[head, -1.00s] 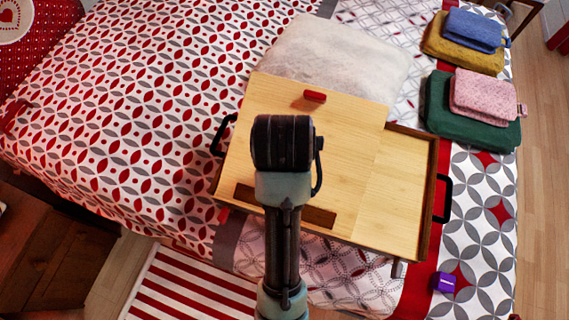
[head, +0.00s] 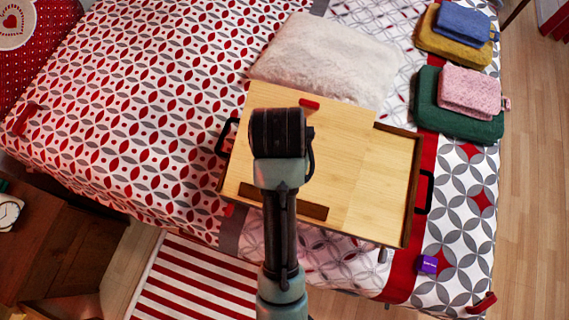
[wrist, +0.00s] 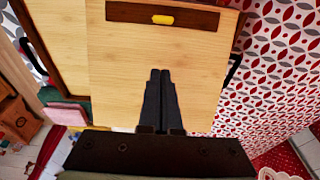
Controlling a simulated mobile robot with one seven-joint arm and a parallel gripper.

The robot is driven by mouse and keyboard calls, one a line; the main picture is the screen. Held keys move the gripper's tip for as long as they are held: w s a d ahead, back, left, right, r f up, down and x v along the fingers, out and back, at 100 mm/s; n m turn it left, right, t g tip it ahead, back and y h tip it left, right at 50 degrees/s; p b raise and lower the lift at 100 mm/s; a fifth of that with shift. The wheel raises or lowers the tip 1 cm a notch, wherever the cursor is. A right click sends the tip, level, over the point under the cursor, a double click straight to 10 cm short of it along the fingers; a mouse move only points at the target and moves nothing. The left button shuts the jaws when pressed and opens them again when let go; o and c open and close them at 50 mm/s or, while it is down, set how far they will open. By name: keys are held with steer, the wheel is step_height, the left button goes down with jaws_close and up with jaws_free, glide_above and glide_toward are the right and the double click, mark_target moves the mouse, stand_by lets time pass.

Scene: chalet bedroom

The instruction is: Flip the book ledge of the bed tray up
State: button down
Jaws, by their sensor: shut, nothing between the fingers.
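The wooden bed tray (head: 412,195) lies on the bed, with a light wood panel (head: 350,150) whose far edge shows past the tray's rim. The dark brown book ledge (head: 312,211) runs across the panel's near part, looks flat against it, and is partly hidden by my arm. In the wrist view the ledge (wrist: 205,18) is at the top, with a yellow tab (wrist: 162,19) in its middle. My gripper (wrist: 161,72) is shut and empty over the bare panel, its tips pointing toward the ledge with a gap between in the picture. The head view hides its fingers behind my arm.
A red tab (head: 309,104) sits at the panel's far edge. Black handles (head: 424,192) flank the tray. A white fluffy pillow (head: 325,58) lies behind it, folded towels (head: 455,118) at right, and a purple box (head: 428,264) near the front.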

steer(key=f, duration=0.3)
steer(key=w+f, duration=0.1)
steer(key=f, duration=0.6)
steer(key=shift+w+d+p, duration=0.2)
steer(key=shift+w+p, duration=0.1)
steer(key=shift+p, duration=0.1)
steer(key=shift+s+a+f+p, duration=0.2)
steer(key=shift+s+p, duration=0.1)
steer(key=shift+s, duration=0.3)
steer(key=shift+s+a+f+p, duration=0.15)
steer(key=shift+s+p, duration=0.1)
steer(key=shift+s, duration=0.3)
steer(key=shift+s+a+f, duration=0.1)
steer(key=shift+s+f, duration=0.25)
steer(key=shift+s, duration=0.15)
steer(key=shift+a, duration=0.1)
